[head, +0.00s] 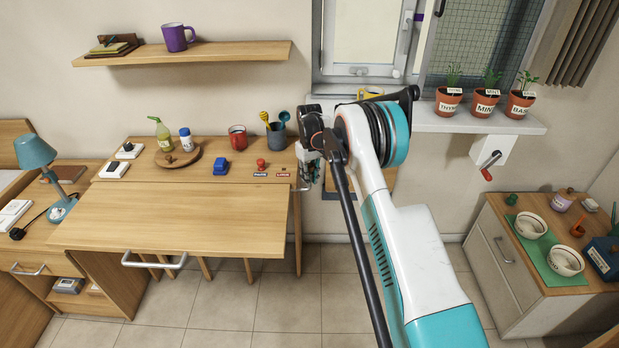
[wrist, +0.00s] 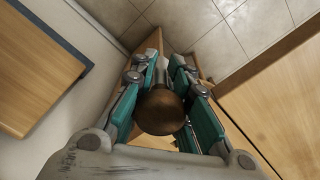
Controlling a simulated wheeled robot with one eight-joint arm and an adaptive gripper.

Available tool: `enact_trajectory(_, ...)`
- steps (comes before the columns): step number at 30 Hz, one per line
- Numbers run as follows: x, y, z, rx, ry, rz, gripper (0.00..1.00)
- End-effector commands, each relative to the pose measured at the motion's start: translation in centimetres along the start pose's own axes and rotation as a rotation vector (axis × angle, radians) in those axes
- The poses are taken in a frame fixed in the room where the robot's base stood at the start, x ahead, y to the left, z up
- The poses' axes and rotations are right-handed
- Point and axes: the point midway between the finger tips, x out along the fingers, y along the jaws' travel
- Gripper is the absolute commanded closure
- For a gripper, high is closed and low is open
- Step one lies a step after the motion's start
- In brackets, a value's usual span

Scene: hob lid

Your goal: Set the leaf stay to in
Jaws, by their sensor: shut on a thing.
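The wooden table has a front leaf (head: 180,215) that stands out from its top, with a metal handle (head: 154,263) at the front edge. My gripper (head: 308,176) is at the right end of the table, beside the leaf's back right corner, partly hidden by my arm. In the wrist view my gripper (wrist: 166,75) is shut on a round brown knob (wrist: 160,113), with teal fingers on both sides. The knob seems to belong to the leaf stay; a strip of wood (wrist: 152,45) shows behind it. The knob is hidden in the head view.
Two small labels (head: 283,174) lie near the table's right edge, by a red stamp (head: 261,164). A mug, cup of utensils and tray with bottles stand farther back. A windowsill (head: 450,124) with potted herbs and a wall crank (head: 490,166) are to the right. Tiled floor is free below.

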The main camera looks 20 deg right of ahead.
Motion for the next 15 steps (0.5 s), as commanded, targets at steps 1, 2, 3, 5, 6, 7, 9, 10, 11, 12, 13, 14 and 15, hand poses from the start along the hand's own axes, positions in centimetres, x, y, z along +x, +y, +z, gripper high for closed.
enact_trajectory(1,-0.53,0.2,-0.46,0.001,0.014,0.005,1.0)
enact_trajectory(2,-0.53,0.2,-0.45,0.001,0.014,0.005,1.0)
enact_trajectory(3,-0.54,0.2,-0.45,0.001,0.014,0.005,0.76)
enact_trajectory(5,-0.55,0.19,-0.47,0.001,0.014,0.005,0.67)
enact_trajectory(6,-0.55,0.16,-0.48,0.001,0.014,0.004,0.67)
enact_trajectory(7,-0.55,0.12,-0.5,0.001,0.015,0.004,0.67)
enact_trajectory(9,-0.55,0.03,-0.53,0.0,0.015,0.003,0.67)
enact_trajectory(10,-0.55,0.01,-0.55,-0.001,0.015,0.003,0.67)
enact_trajectory(11,-0.54,-0.01,-0.55,-0.001,0.015,0.003,0.67)
enact_trajectory(12,-0.51,0.0,-0.52,-0.001,0.014,0.003,0.67)
enact_trajectory(13,-0.48,0.01,-0.49,0.0,0.014,0.003,0.67)
enact_trajectory(14,-0.45,0.03,-0.46,0.0,0.013,0.003,0.67)
enact_trajectory(15,-0.41,0.06,-0.43,0.0,0.012,0.003,0.67)
